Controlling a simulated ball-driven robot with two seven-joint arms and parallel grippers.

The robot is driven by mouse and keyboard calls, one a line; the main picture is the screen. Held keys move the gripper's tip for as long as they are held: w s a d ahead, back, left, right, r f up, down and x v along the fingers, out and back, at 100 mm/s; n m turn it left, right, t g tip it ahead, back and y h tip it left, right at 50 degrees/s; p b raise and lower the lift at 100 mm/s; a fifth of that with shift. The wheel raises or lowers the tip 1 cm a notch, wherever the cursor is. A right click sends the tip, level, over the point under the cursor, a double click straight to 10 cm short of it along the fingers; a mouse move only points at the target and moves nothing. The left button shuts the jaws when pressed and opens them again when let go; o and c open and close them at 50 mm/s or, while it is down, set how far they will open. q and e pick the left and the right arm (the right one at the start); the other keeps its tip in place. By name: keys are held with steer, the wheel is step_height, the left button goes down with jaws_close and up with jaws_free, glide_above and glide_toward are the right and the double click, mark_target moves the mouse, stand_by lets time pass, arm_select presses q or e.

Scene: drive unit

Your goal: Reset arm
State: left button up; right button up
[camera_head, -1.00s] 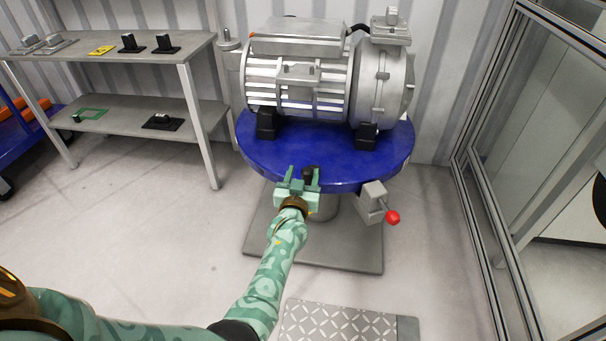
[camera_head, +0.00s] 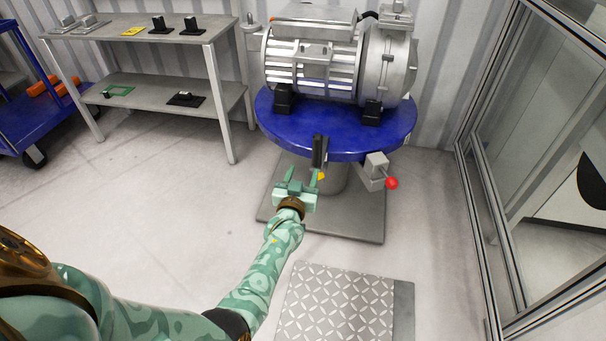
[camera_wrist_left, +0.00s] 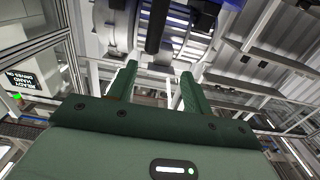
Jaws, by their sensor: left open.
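My left gripper (camera_head: 302,180) is green, open and empty, just in front of the near edge of the round blue table (camera_head: 345,143). Its two fingers also show in the wrist view (camera_wrist_left: 160,85), spread apart with nothing between them. A black upright handle (camera_head: 319,150) sits at the table's near edge, just beyond the fingertips. A dark bar, probably this handle, shows past the fingertips in the wrist view (camera_wrist_left: 156,28). My right gripper is not in view.
A large grey motor (camera_head: 335,65) stands on the blue table. A lever with a red knob (camera_head: 391,183) sticks out at its right. A grey shelf (camera_head: 150,93) stands left, a glazed frame (camera_head: 480,180) right. A patterned step plate (camera_head: 335,305) lies on the floor.

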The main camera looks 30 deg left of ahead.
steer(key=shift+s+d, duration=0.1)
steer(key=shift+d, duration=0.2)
arm_select(q)
steer(key=s+d+f+m+g+h+p, duration=0.1)
steer(key=s+d+f+g+h, duration=0.15)
steer(key=f, duration=0.35)
steer(key=s+d+f+m+g+h+p, duration=0.1)
steer(key=s+d+f+g+h, duration=0.1)
steer(key=s+d+f, duration=0.3)
steer(key=s+d+f+m+g+h+p, duration=0.1)
steer(key=s+f+g+p, duration=0.15)
steer(key=s+f, duration=0.5)
steer(key=s+d+f+m+g+h+p, duration=0.1)
steer(key=s+d+f+m+g, duration=0.3)
steer(key=s, duration=0.7)
steer(key=s+a+f+g+p, duration=0.1)
steer(key=s+a+g+p, duration=0.1)
steer(key=s, duration=1.8)
steer(key=s+a+f+g+p, duration=0.1)
steer(key=s+g+p, duration=0.3)
steer(key=s, duration=1.5)
steer(key=shift+s+a+f+m, duration=0.3)
steer(key=shift+s+a+m, duration=0.1)
steer(key=shift+a, duration=0.1)
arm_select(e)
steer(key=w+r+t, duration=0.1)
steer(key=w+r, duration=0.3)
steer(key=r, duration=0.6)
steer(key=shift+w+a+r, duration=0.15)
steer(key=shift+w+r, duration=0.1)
